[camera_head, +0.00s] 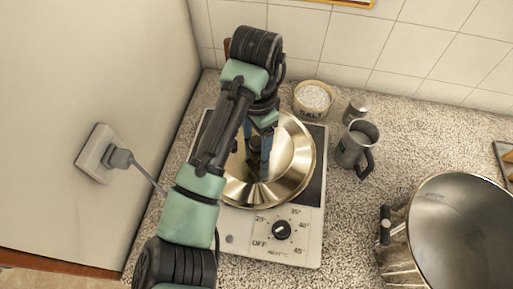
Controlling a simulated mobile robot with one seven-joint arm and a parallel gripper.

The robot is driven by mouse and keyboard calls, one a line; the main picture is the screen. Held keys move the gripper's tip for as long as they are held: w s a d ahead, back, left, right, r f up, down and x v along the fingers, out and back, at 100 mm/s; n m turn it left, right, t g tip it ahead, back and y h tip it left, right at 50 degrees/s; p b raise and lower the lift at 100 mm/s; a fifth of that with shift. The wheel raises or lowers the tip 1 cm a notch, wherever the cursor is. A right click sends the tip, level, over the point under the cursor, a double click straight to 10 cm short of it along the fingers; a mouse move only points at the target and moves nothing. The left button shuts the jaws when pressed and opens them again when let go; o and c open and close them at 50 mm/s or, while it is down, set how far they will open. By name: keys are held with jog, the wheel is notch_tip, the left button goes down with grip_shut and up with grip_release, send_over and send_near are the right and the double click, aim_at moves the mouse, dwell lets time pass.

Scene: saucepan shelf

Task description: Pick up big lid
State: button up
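A large round brass-coloured lid (296,178) lies on the white hot plate (305,243). My arm comes in over it from the lower left and hides much of its left side. My gripper (258,165) points down over the middle of the lid. Its bluish fingers are around or beside a dark knob-like part there. I cannot tell whether the fingers touch it, or whether they are open or shut.
A salt bowl (313,97), a small metal shaker (356,108) and a metal mug (354,148) stand behind and right of the hot plate. A large open pot (466,235) is at the lower right. A wall socket (98,153) with a plugged cord is left. Speckled counter between mug and pot is clear.

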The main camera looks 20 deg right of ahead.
grip_shut()
dwell(0.3)
